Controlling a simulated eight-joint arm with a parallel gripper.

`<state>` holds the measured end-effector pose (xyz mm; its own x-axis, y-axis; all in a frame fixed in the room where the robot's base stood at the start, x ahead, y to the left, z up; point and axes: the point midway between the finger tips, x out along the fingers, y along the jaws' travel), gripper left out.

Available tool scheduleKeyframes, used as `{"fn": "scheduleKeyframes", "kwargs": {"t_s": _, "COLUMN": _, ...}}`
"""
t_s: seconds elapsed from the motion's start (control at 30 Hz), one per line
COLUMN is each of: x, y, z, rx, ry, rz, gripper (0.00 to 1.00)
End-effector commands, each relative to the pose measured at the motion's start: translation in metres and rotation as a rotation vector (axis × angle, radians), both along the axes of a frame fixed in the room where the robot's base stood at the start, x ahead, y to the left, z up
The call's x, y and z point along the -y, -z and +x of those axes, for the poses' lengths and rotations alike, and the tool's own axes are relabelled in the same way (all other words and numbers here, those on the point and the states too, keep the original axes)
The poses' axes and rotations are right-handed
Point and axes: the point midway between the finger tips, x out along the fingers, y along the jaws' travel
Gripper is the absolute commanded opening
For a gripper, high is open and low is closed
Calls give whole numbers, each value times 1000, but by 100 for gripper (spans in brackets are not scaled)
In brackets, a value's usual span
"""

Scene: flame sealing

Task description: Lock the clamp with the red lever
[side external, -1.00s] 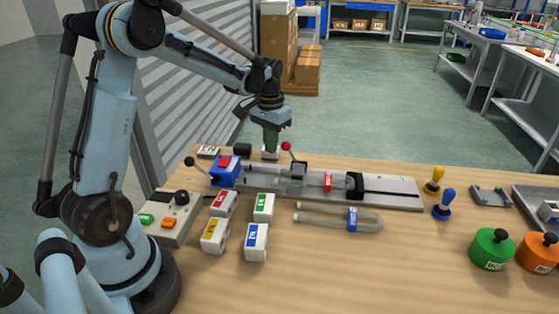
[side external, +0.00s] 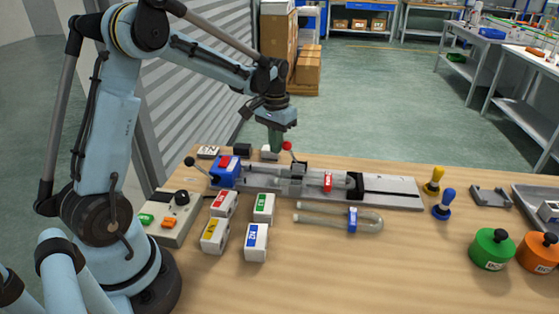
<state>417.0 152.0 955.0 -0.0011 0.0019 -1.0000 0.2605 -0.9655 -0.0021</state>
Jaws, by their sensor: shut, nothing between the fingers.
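The red lever (side external: 288,146) is a thin rod with a red ball knob. It stands nearly upright, leaning slightly left, on a small dark clamp (side external: 300,168) at the middle of the long metal rail fixture (side external: 400,190). My gripper (side external: 276,150) points down just left of the red knob, behind the rail. Its fingers are shut and empty. The knob partly overlaps the gripper in this view, so I cannot tell whether they touch. A clear tube (side external: 262,174) lies along the fixture and passes the clamp.
A blue block (side external: 228,172) with a black-knobbed lever (side external: 189,161) is at the fixture's left end. Several labelled white blocks (side external: 256,243) and a bent clear tube (side external: 335,221) lie in front. A control box (side external: 168,222) stands left.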

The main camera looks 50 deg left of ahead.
Motion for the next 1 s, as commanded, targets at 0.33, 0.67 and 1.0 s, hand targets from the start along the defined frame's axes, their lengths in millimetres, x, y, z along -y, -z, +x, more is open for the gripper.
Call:
{"fn": "scheduleKeyframes", "kwargs": {"t_s": 0.33, "x": 8, "y": -3, "z": 7, "rx": 2, "ry": 5, "rz": -5, "gripper": 0}}
{"fn": "scheduleKeyframes", "kwargs": {"t_s": 0.67, "x": 15, "y": -7, "z": 13, "rx": 1, "ry": 5, "rz": -5, "gripper": 0}}
{"fn": "scheduleKeyframes", "kwargs": {"t_s": 1.0, "x": 15, "y": -8, "z": 13, "rx": 0, "ry": 4, "rz": -5, "gripper": 0}}
